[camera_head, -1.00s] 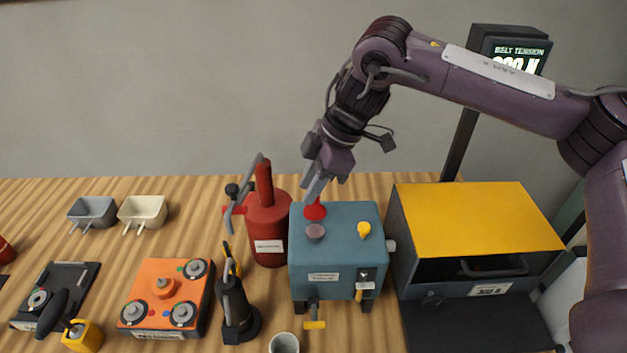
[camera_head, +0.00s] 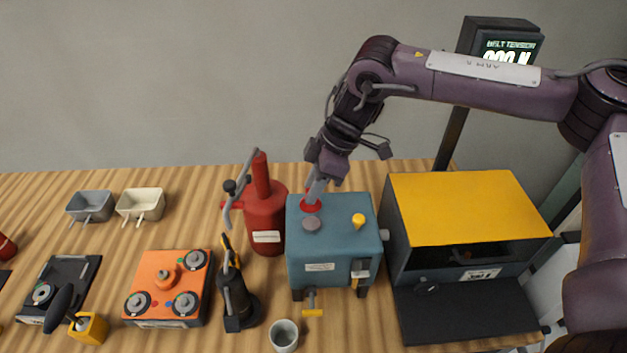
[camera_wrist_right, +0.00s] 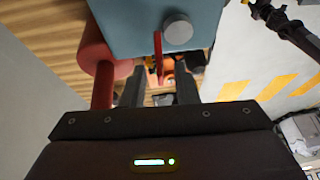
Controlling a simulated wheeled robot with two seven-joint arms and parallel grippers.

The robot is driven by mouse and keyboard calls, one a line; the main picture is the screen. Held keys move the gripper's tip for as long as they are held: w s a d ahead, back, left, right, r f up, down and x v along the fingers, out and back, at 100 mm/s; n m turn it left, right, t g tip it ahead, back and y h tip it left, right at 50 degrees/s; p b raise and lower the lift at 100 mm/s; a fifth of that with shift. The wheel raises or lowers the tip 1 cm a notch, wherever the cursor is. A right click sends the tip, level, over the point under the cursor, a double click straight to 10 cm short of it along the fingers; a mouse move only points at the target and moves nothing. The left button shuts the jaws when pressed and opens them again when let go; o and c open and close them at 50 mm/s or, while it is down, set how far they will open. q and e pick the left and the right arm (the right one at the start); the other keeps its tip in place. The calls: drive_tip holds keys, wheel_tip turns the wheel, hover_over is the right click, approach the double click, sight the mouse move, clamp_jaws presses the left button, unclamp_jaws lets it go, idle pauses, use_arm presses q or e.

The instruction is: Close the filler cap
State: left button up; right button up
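The teal box (camera_head: 330,262) stands on the table. A red disc (camera_head: 311,206), which looks like the filler cap, is at its top rear left, behind a round grey piece (camera_head: 312,224). In the right wrist view the red disc (camera_wrist_right: 158,57) shows nearly edge-on and raised beside the grey round piece (camera_wrist_right: 178,30). My right gripper (camera_head: 313,197) is at the red disc from above and behind. Its two fingers (camera_wrist_right: 159,88) are apart, with the disc's edge in line with the gap; contact cannot be told. My left gripper is out of view.
A red can (camera_head: 265,222) with a lever stands close left of the teal box. A yellow knob (camera_head: 358,220) is on the box top. A yellow-topped cabinet (camera_head: 460,205) stands close right. A black hand tool (camera_head: 236,300) and grey cup (camera_head: 284,335) are in front.

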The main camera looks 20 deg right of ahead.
clamp_jaws()
